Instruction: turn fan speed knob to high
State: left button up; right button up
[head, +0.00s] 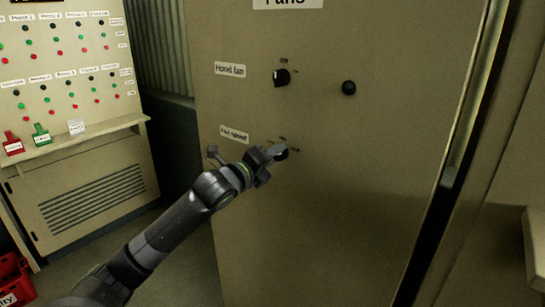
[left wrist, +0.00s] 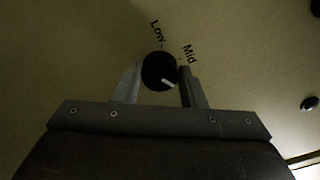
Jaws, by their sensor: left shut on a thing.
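The fan speed knob (head: 282,155) is the lower black knob on the beige panel, beside the "Fan speed" label (head: 234,134). My left gripper (head: 273,153) is at this knob and covers part of it in the head view. In the left wrist view the round black knob (left wrist: 158,70) sits between the two fingers of my left gripper (left wrist: 157,86), which is shut on it. Its white pointer mark points to the lower right, past the "Mid" label (left wrist: 189,54) and away from "Low" (left wrist: 157,34). No "High" label is readable. My right gripper is not in view.
Above are the "Hood fan" knob (head: 281,77) and a round black button (head: 348,87). A control desk (head: 85,140) with buttons and coloured tags stands at the left, with a red crate (head: 14,280) below. The panel's right edge has a dark gap.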

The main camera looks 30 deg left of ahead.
pick_arm(q)
jog(key=o, duration=1)
jog(key=shift+s, duration=0.15)
jog(key=s+p, duration=0.1)
jog(key=s, duration=0.4)
jog(key=s+a+p, duration=0.1)
jog(key=s+p, duration=0.1)
jog(key=s, duration=0.4)
jog(key=s+p, duration=0.2)
jog(key=s, duration=0.4)
jog(key=shift+a, duration=0.15)
jog(key=shift+f, duration=0.1)
